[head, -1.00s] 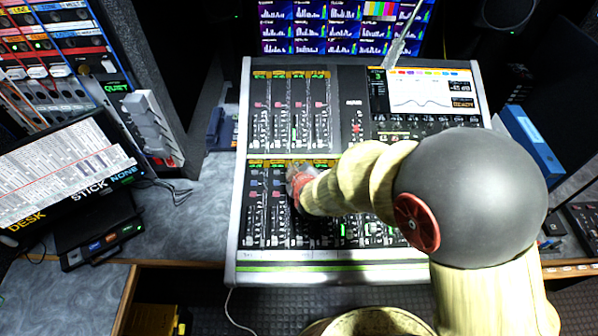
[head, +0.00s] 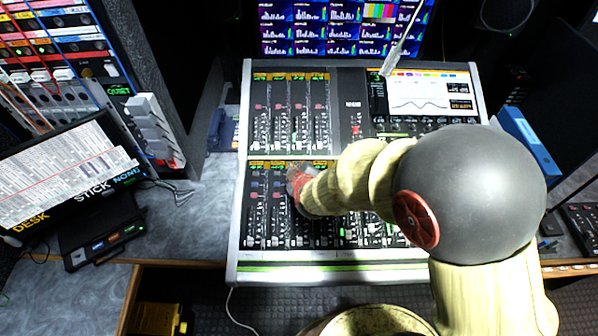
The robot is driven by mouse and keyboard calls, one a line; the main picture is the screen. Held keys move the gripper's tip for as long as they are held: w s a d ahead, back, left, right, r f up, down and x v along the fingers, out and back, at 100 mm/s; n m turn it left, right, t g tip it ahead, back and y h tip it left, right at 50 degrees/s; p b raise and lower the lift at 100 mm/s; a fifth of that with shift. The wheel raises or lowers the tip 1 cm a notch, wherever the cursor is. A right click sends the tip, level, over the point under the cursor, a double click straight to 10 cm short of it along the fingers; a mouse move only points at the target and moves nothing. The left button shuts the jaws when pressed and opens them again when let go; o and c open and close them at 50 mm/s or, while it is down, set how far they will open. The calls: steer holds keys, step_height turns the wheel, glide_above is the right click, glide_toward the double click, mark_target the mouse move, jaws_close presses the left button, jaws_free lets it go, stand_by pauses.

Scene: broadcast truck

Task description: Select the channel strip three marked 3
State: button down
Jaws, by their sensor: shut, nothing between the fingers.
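The mixing console (head: 239,215) stands in the middle of the head view, with an upper and a lower bank of channel strips. My gripper (head: 294,180) is over the lower bank, around the third strip from the left, near the orange-lit labels at its top. My arm hides most of the lower bank to the right of the gripper. The strip numbers are too small to read, so I cannot tell which strip is marked 3. The fingertips are small and partly hidden, and I cannot tell if they touch the panel.
A console screen with a curve (head: 420,98) is at the upper right. A microphone on a thin stand (head: 393,58) rises behind the console, before a wall of meter displays (head: 320,30). A tilted monitor (head: 65,170) and a small dark box (head: 105,244) stand at left.

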steer(key=shift+r, duration=0.1)
steer(key=r+p, duration=0.4)
steer(key=p, duration=0.1)
steer(key=shift+s+r, duration=0.35)
steer(key=shift+r, duration=0.05)
stand_by(0.7)
